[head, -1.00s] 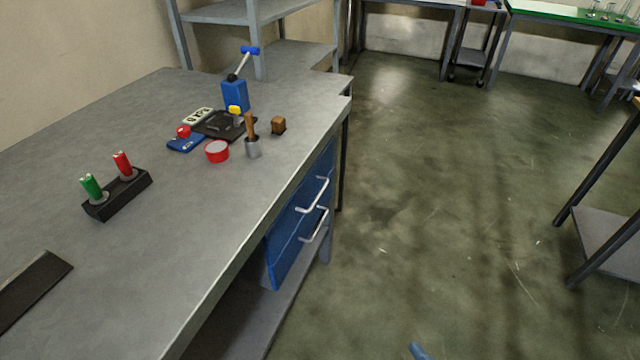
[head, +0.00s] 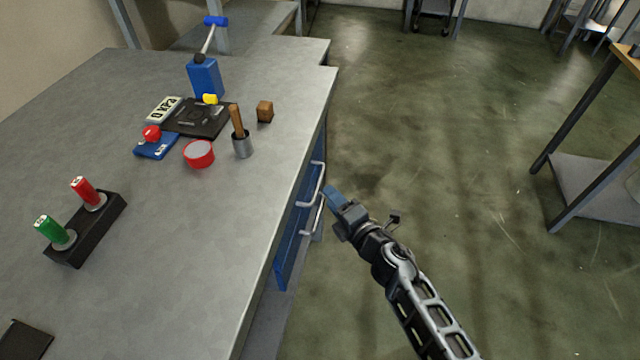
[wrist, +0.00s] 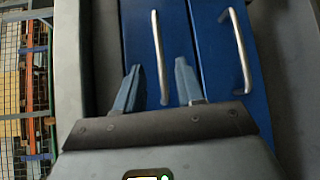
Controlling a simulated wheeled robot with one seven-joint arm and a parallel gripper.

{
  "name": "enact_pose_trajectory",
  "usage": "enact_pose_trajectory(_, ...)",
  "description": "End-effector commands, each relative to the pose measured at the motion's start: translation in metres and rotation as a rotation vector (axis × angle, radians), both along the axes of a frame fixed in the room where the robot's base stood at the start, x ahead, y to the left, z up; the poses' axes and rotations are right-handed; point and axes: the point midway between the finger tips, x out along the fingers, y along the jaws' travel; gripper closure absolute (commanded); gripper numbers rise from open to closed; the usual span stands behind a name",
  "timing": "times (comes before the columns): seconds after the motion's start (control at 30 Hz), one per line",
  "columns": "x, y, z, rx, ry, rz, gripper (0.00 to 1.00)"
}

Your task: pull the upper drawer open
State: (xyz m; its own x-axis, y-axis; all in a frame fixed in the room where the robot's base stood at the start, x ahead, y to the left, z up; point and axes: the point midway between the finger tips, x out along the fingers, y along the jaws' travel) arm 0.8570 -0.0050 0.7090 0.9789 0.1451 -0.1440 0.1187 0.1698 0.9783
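The blue drawer unit sits under the workbench. The upper drawer (wrist: 143,35) looks shut; its silver bar handle (head: 316,182) is in the head view and also in the wrist view (wrist: 157,45). The lower drawer (wrist: 208,50) has a similar handle (wrist: 238,50), to the right in the wrist view. My gripper (head: 332,194) is just right of the handles in the head view. In the wrist view my gripper (wrist: 158,66) is open, with the upper handle appearing between its two fingers. I cannot tell how deep the handle lies between them or whether they touch it.
Open floor (head: 440,150) lies to the right, before another table (head: 600,185).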

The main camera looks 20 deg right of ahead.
Motion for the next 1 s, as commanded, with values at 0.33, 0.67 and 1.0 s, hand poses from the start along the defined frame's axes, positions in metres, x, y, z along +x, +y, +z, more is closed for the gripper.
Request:
enact_pose_trajectory(0.33,0.05,0.007,-0.008,0.003,-0.002,0.0,0.62)
enact_pose_trajectory(0.67,0.06,0.009,-0.008,0.003,0.0,-0.001,0.62)
enact_pose_trajectory(1.0,0.059,0.009,-0.008,0.003,-0.001,-0.001,0.85)
